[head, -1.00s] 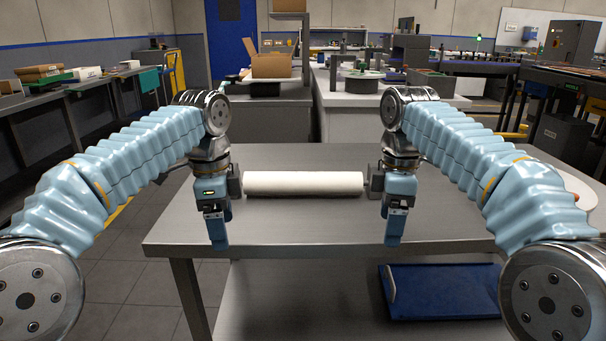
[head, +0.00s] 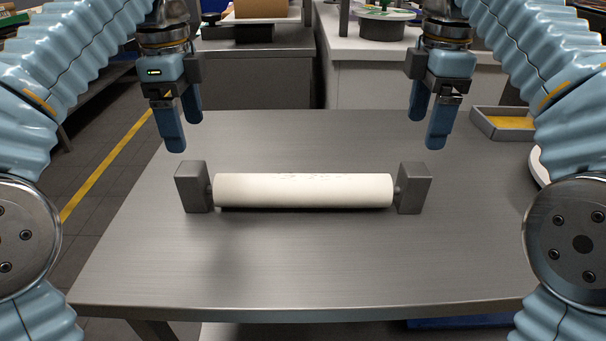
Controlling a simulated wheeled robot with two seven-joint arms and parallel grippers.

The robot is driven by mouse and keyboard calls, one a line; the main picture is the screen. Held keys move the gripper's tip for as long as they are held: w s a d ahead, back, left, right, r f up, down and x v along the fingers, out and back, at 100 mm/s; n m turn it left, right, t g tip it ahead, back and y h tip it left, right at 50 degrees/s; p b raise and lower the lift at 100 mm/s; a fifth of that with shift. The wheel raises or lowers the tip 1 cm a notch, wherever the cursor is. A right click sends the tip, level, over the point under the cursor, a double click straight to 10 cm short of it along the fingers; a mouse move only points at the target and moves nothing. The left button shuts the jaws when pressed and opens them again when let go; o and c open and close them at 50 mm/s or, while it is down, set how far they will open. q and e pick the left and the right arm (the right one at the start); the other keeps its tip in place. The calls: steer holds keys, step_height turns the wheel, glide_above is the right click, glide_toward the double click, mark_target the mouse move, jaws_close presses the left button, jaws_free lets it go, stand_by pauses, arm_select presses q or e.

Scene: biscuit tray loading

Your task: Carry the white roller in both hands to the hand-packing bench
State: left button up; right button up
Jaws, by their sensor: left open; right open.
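The white roller (head: 303,190) lies level across the steel table (head: 300,270), with a grey block at each end, the left block (head: 193,187) and the right block (head: 414,188). My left gripper (head: 183,130) is open and empty, above and a little behind the left block. My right gripper (head: 428,128) is open and empty, above and a little behind the right block. Neither gripper appears to touch the roller or its blocks. I cannot tell which of the benches behind is the hand-packing bench.
A grey tray with a yellow inside (head: 506,122) stands at the table's right back. A white round thing (head: 538,165) is partly hidden by my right arm. Benches (head: 375,60) stand behind the table. The table in front of the roller is clear.

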mark_target(201, 190)
arm_select(q)
steer(key=shift+s, duration=0.1)
arm_select(e)
steer(key=shift+s, duration=0.1)
arm_select(q)
steer(key=shift+f, duration=0.1)
arm_select(e)
steer(key=shift+f, duration=0.1)
arm_select(q)
steer(key=shift+a+f, duration=0.1)
steer(key=shift+f, duration=0.85)
arm_select(e)
steer(key=shift+d+f, duration=0.15)
steer(key=shift+f, duration=0.8)
arm_select(q)
steer(key=shift+f, duration=0.35)
arm_select(e)
steer(key=shift+f, duration=0.35)
arm_select(q)
step_height(201, 190, down, 11)
arm_select(e)
step_height(201, 190, down, 11)
arm_select(q)
jaws_close()
arm_select(e)
jaws_close()
